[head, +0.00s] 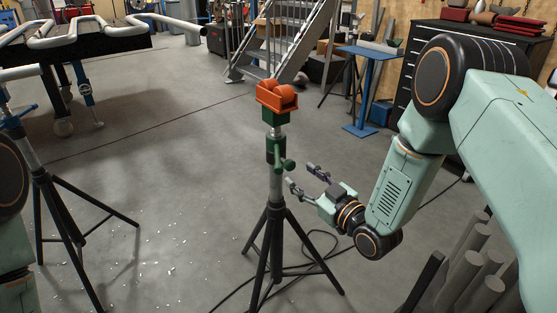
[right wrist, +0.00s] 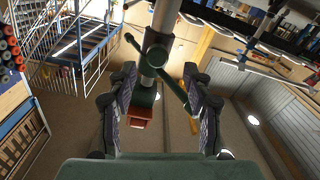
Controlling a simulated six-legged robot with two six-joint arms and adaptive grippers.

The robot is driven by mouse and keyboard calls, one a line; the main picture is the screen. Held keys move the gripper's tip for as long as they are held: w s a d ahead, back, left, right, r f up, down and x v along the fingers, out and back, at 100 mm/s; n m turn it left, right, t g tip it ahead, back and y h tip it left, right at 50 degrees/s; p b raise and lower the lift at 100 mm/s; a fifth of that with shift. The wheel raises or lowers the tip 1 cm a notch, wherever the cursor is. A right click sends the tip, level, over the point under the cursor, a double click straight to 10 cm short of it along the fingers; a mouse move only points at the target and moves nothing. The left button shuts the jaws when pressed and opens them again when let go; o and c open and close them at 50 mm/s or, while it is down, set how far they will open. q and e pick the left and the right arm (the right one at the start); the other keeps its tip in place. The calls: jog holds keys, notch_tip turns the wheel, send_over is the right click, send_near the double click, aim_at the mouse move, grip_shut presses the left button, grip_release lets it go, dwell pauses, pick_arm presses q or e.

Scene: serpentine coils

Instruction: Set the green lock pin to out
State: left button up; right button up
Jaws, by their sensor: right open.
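The green lock pin (head: 286,165) sticks out from the green collar on the upright tube of a tripod stand (head: 276,190). In the right wrist view the pin's round end (right wrist: 155,55) faces me, with a thin green bar slanting across near it. My right gripper (head: 302,175) is open, just right of the pin in the head view. In the right wrist view its two fingers (right wrist: 160,72) stand apart on either side of the pin's line. The pin seems ahead of the fingertips; I cannot tell whether they touch. My left gripper is not in view.
An orange roller head (head: 277,95) tops the stand. Another tripod (head: 45,190) stands at the left. A bench with bent pipes (head: 75,40) is behind it. A blue stand (head: 368,85) and upright grey bars (head: 470,265) are at the right. Black cable lies on the floor.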

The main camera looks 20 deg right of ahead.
aim_at(291, 168)
jog(key=shift+w, duration=0.15)
jog(key=b+x, duration=0.2)
jog(key=x, duration=0.3)
jog(key=shift+w+a, duration=0.1)
jog(key=shift+w, duration=0.2)
jog(key=shift+w+a, duration=0.1)
jog(key=shift+w, duration=0.55)
jog(key=shift+a, duration=0.1)
jog(key=shift+c, duration=0.3)
grip_shut()
